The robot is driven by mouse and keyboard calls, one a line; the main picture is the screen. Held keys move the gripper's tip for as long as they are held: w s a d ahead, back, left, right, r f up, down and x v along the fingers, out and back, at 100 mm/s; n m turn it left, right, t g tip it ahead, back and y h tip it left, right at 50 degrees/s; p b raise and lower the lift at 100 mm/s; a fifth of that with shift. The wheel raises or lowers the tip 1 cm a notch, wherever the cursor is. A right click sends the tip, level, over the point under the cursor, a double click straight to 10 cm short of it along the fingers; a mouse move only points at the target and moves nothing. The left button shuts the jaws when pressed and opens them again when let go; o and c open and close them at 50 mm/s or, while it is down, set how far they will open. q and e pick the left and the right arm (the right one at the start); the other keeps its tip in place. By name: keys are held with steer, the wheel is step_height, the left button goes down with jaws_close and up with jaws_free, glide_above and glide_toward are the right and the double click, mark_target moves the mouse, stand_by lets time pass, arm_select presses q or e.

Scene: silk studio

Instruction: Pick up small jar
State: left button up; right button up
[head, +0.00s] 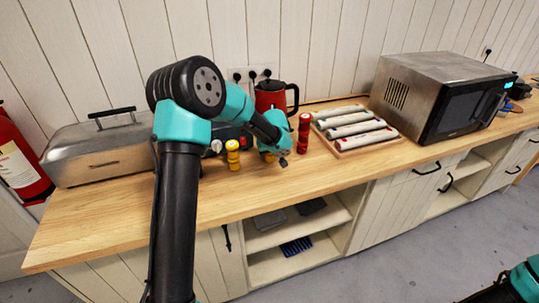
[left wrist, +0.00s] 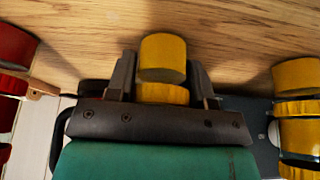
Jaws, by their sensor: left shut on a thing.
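A small yellow jar (left wrist: 162,58) is between the two fingers of my left gripper (left wrist: 161,75) in the left wrist view, and the gripper is shut on it. In the head view my left gripper (head: 281,157) is low over the counter, and the arm hides most of the held jar. Another yellow jar (head: 233,155) stands to its left, and it also shows at the right of the left wrist view (left wrist: 298,110). A red jar (head: 304,132) stands to its right. My right gripper is out of view.
The wooden counter (head: 130,215) is clear along its front edge. A red kettle (head: 271,97) stands behind the gripper. A tray of rolls (head: 355,128) and a microwave (head: 440,95) are to the right. A metal bread box (head: 98,150) is to the left.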

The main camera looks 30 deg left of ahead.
arm_select(q)
steer(key=shift+r, duration=0.1)
steer(key=shift+c, duration=0.2)
steer(key=shift+r, duration=1.8)
steer(key=s+d, duration=0.2)
steer(key=s, duration=0.2)
steer(key=s+d, duration=0.3)
steer(key=s, duration=0.2)
steer(key=s+d+r, duration=0.1)
steer(key=s+d, duration=0.2)
steer(key=s, duration=0.1)
steer(key=shift+s+d+r, duration=0.1)
steer(key=shift+s+d, duration=0.1)
steer(key=shift+s, duration=0.1)
steer(key=shift+a, duration=0.1)
steer(key=w+a+r+n+g, duration=0.1)
steer(key=w+a+r+n, duration=0.1)
steer(key=a+r, duration=1.2)
steer(key=a+n, duration=0.1)
steer(key=a, duration=0.2)
steer(key=shift+w+a+y, duration=0.15)
steer(key=shift+w+y, duration=0.15)
steer(key=shift+w, duration=0.05)
